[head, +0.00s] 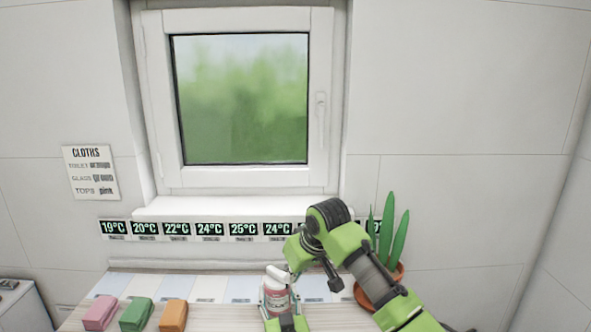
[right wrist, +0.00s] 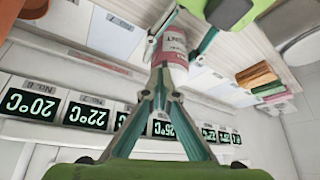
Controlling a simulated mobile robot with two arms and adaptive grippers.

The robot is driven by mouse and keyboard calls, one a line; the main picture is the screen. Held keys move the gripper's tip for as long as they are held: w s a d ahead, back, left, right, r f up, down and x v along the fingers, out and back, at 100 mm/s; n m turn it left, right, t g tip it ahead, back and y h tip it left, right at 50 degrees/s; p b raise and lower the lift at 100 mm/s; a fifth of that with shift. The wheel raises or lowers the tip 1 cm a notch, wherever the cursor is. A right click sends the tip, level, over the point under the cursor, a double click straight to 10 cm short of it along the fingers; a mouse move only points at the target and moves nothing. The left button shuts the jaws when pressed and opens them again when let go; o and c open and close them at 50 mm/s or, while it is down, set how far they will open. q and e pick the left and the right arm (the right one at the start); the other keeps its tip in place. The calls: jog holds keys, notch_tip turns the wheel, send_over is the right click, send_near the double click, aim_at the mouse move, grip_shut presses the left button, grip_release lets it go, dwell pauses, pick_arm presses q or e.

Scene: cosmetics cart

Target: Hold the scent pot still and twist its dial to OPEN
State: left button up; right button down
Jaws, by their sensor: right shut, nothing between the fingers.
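The scent pot (head: 277,294) is a small white bottle with a pink-red label, upright at the bottom centre of the head view. It shows upside down in the right wrist view (right wrist: 174,50). My left gripper (head: 280,306) comes from the near side and has its fingers on both sides of the pot's body. My right gripper (head: 289,270) reaches in from the right, shut and empty, with its fingertips (right wrist: 162,72) close to the pot's white top. I cannot tell whether they touch it. The dial's marking cannot be read.
Pink (head: 101,312), green (head: 136,314) and orange (head: 173,315) cloths lie on the left of the counter. A potted plant (head: 390,245) stands close behind my right arm. Temperature displays (head: 177,229) line the wall below the window.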

aim_at(276, 286)
notch_tip(276, 286, up, 6)
jog(key=shift+s+d+f, duration=0.1)
jog(key=shift+s+d, duration=0.05)
dwell(0.4)
jog(key=shift+s+a+f, duration=0.3)
jog(key=shift+a+f, duration=0.25)
jog(key=shift+f, duration=0.45)
jog(key=shift+s+a+f, duration=0.3)
jog(key=shift+a+f, duration=0.25)
jog(key=shift+f, duration=0.45)
jog(key=shift+s+a+f, duration=0.3)
jog(key=shift+a+f, duration=0.25)
jog(key=shift+f, duration=0.45)
jog(key=shift+w+a, duration=0.15)
jog(key=shift+w, duration=0.45)
